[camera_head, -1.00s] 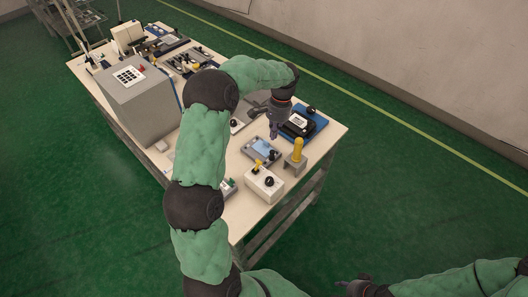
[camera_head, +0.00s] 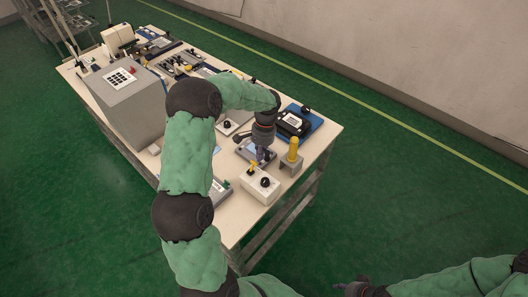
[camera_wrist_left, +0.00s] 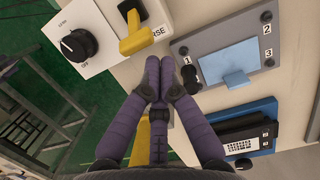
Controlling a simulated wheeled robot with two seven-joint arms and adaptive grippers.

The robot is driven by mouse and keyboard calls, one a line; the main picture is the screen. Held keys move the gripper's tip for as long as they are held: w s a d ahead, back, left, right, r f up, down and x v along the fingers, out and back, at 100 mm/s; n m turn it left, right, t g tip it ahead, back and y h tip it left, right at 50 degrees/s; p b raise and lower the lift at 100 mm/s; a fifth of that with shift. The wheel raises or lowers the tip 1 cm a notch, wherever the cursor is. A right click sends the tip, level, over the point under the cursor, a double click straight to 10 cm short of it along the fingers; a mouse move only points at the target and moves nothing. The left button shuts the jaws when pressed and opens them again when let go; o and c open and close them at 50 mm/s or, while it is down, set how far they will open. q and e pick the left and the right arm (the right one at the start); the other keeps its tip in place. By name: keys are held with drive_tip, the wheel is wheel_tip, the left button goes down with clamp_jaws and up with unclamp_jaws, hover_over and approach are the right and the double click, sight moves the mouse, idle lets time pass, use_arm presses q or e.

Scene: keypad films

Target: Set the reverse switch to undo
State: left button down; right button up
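The reverse switch is a yellow lever (camera_wrist_left: 134,40) on a white box (camera_wrist_left: 82,18), seen at the top of the left wrist view. Beside it are the letters "RSE", the rest of the word being covered. In the head view the lever (camera_head: 252,167) stands on the white box (camera_head: 252,186), near the table's near end. No "undo" marking is legible. My left gripper (camera_wrist_left: 159,76) has its purple fingertips together with nothing between them, just below the lever in the wrist view and apart from it. My right gripper (camera_head: 352,288) is at the bottom of the head view, its fingers too small to read.
A black knob (camera_wrist_left: 78,45) shares the white box. A grey panel (camera_wrist_left: 190,45) with a blue plate and numbers lies right of my fingers. A yellow-topped post (camera_head: 293,150) and a blue tray (camera_head: 313,131) stand close by. A grey keypad box (camera_head: 135,107) stands farther left.

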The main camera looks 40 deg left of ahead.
use_arm(q)
drive_tip(key=shift+s+r, duration=0.15)
drive_tip(key=shift+s, duration=0.15)
use_arm(e)
drive_tip(key=shift+f, duration=0.1)
use_arm(q)
drive_tip(key=shift+s+r+t+b, duration=0.2)
drive_tip(key=shift+t+b, duration=0.1)
drive_tip(key=shift+t, duration=0.2)
use_arm(e)
drive_tip(key=shift+s+f, duration=0.25)
drive_tip(key=shift+s, duration=0.25)
drive_tip(key=shift+s, duration=0.1)
